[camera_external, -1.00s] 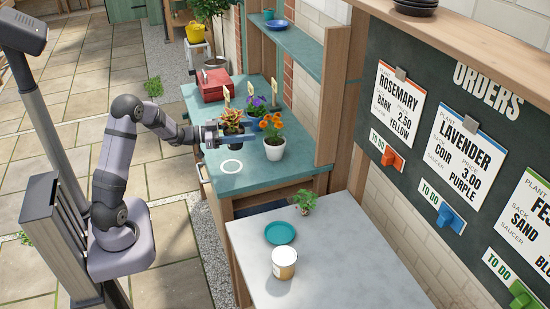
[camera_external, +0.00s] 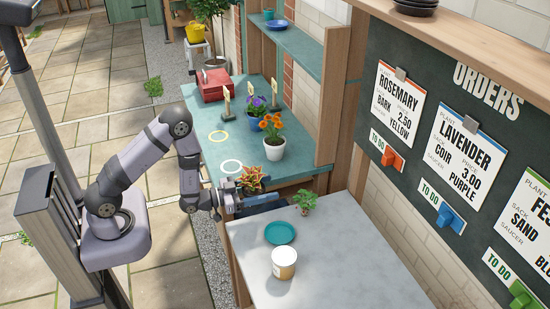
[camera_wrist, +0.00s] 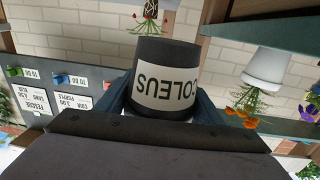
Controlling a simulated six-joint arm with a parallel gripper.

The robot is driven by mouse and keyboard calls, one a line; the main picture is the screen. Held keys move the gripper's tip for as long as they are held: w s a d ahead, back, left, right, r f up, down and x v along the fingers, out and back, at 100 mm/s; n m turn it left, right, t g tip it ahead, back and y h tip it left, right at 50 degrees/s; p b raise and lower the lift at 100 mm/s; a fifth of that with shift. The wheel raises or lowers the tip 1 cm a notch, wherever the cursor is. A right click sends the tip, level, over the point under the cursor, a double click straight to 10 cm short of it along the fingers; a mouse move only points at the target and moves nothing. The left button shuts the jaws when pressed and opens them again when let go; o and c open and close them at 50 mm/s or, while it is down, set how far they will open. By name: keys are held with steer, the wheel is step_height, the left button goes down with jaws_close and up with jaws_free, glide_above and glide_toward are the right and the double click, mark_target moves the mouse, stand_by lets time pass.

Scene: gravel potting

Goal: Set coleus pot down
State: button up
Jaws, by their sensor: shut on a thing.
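The coleus (camera_external: 250,177), with orange-red and green leaves, is held in my gripper (camera_external: 236,196). In the external view it shows in front of the teal bench's near edge, close to the grey table. The wrist view shows its dark pot (camera_wrist: 185,57) with a white COLEUS label, upside down in that picture. My gripper (camera_wrist: 163,105) is shut on the pot, one blue finger on each side. The pot's lower part is mostly hidden by the gripper in the external view.
Orange flowers in a white pot (camera_external: 273,149) stand near. The grey table (camera_external: 330,262) holds a teal saucer (camera_external: 281,233), a small green plant (camera_external: 305,201) and a white-and-tan container (camera_external: 284,263).

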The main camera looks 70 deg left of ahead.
steer(key=s+d+f+y+p, duration=0.1)
steer(key=s+d+f, duration=0.1)
steer(key=s+d, duration=0.1)
steer(key=shift+s+d+n, duration=0.15)
steer(key=shift+s+n, duration=0.25)
steer(key=shift+s, duration=0.4)
steer(key=shift+f, duration=0.1)
steer(key=shift+w+a, duration=0.2)
steer(key=shift+w, duration=0.15)
steer(key=w+a+r+m+h+b, duration=0.1)
steer(key=w+a+r+h+b, duration=0.15)
steer(key=w+a+r, duration=0.4)
steer(key=w+a+r+m+h+b, duration=0.1)
steer(key=a+r+m+b, duration=0.15)
steer(key=a, duration=0.75)
steer(key=s+a+r+n+b, duration=0.1)
steer(key=s+a+r+b, duration=0.1)
steer(key=a, duration=0.6)
steer(key=shift+s+a+r, duration=0.2)
steer(key=shift+s, duration=0.5)
steer(key=shift+f, duration=0.1)
steer(key=shift+f+p, duration=0.6)
steer(key=shift+f, duration=4.15)
